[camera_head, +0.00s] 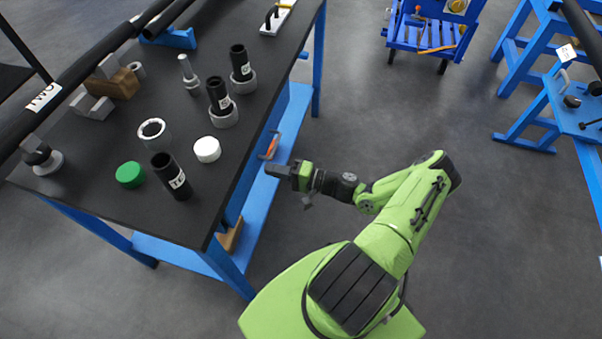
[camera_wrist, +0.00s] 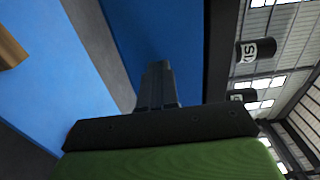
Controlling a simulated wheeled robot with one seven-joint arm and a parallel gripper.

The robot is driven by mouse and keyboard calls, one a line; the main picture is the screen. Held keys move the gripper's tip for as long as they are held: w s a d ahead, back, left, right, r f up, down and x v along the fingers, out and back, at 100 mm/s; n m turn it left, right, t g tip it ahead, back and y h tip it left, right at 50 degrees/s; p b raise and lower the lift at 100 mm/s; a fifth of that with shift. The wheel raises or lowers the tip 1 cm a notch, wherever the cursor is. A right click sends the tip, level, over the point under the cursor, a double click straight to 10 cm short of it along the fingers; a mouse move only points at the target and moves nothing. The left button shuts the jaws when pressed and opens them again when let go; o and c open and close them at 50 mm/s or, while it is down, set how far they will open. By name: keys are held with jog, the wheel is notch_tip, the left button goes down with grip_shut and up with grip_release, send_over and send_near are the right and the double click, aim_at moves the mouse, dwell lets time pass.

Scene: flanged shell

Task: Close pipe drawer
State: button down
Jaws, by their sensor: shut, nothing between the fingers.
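My gripper (camera_head: 272,171) is at the right edge of the black-topped table, pointing left toward its blue side. Its fingers are shut and empty. In the wrist view the closed fingers (camera_wrist: 157,75) point at a blue panel (camera_wrist: 165,35) just below the dark tabletop edge. The panel may be the drawer front; I cannot tell how far open it is, nor whether the fingers touch it. No handle is clearly visible. In the head view the tabletop hides most of the space beneath.
Black pipe pieces (camera_head: 172,177), a green cap (camera_head: 130,174) and a white cap (camera_head: 207,149) stand on the tabletop (camera_head: 95,195). A blue lower shelf (camera_head: 287,128) holds an orange-and-black tool (camera_head: 269,146) and a wooden block (camera_head: 230,238). Open floor (camera_head: 480,240) lies to the right.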

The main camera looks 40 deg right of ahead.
jog(key=p+v, duration=0.1)
jog(key=v, duration=1)
jog(key=shift+d, duration=0.1)
jog(key=s+a+r+n+g+h+p, duration=0.1)
jog(key=a+r+n+g+h+p, duration=0.3)
jog(key=r+g, duration=0.55)
jog(key=s+a+r+n+g+h+p, duration=0.15)
jog(key=a+r+n+g+h, duration=0.3)
jog(key=r, duration=1.05)
jog(key=s+a+r+n+t+h+p, duration=0.1)
jog(key=s+a+r+t+p, duration=0.1)
jog(key=s+r, duration=0.3)
jog(key=s+a+r+n+t+h+p, duration=0.1)
jog(key=s+a+r, duration=0.4)
jog(key=r, duration=0.5)
jog(key=shift+s+r+t+p, duration=0.4)
jog(key=shift+s+t+p, duration=0.25)
jog(key=shift+t, duration=0.55)
jog(key=shift+h, duration=0.25)
